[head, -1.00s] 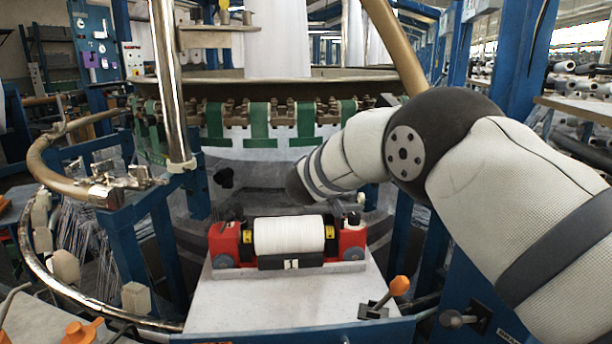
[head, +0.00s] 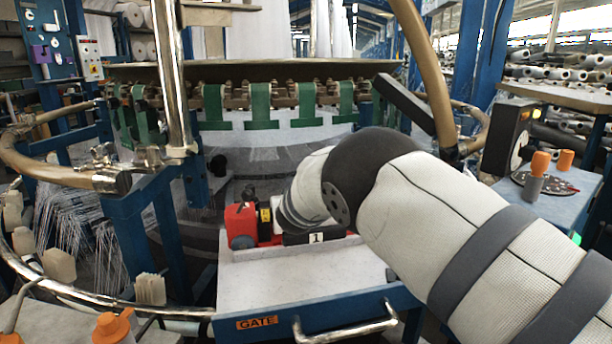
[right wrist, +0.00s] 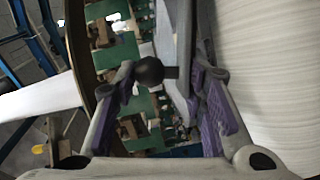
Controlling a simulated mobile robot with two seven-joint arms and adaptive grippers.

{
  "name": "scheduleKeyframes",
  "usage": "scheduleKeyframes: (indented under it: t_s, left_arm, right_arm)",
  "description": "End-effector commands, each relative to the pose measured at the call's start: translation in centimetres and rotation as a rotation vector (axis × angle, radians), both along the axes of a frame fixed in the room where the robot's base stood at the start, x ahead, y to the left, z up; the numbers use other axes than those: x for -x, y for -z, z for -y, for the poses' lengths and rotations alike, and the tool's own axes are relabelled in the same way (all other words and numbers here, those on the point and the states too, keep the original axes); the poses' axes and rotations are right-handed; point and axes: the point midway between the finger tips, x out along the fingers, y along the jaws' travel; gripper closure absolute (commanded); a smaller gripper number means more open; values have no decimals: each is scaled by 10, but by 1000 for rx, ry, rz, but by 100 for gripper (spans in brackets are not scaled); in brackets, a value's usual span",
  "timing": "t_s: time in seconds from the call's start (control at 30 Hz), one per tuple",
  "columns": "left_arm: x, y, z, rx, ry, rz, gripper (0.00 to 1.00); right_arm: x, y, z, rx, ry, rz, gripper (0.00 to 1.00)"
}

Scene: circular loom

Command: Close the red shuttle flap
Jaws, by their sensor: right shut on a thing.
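The red shuttle (head: 240,222) sits on the grey tray (head: 270,285) in the head view; my right arm covers most of it. Its white thread spool (right wrist: 265,65) fills the right side of the right wrist view. My right gripper (right wrist: 158,75) has purple-padded fingers, shut around a black round knob (right wrist: 148,70) on a short stem beside the spool. A grey bar (right wrist: 183,30) runs up from there; I cannot tell whether it is the flap. In the head view my right gripper is hidden behind my arm. My left gripper is not in view.
The loom ring with green straps (head: 262,105) stands behind the shuttle. A chrome post (head: 172,80) rises at its left. The tray front has a GATE label (head: 257,322) and a metal handle (head: 345,328). A side table with orange knobs (head: 541,162) is at right.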

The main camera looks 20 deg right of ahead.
Motion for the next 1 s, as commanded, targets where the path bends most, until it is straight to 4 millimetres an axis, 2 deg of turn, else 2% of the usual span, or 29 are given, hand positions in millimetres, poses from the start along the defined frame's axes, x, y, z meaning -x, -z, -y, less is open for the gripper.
scheduleKeyframes:
  t_s: [0.03, 0.2, 0.7, 0.73, 0.77, 0.8, 1.0]
  left_arm:
    - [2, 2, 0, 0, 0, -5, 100]
    - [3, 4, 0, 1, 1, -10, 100]
    - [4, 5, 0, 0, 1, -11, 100]
    - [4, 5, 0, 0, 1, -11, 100]
    - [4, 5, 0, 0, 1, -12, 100]
    - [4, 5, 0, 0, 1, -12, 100]
    - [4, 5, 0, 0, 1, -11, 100]
  right_arm:
    - [0, 7, -1, -8, -1, -4, 100]
    - [0, 13, 0, -14, -2, -7, 100]
    - [1, 19, 1, -23, 0, -13, 100]
    - [1, 19, 1, -23, 0, -13, 56]
    - [1, 19, 1, -22, 0, -13, 50]
    - [1, 18, 1, -22, 0, -13, 45]
    - [1, 17, 1, -18, -1, -11, 45]
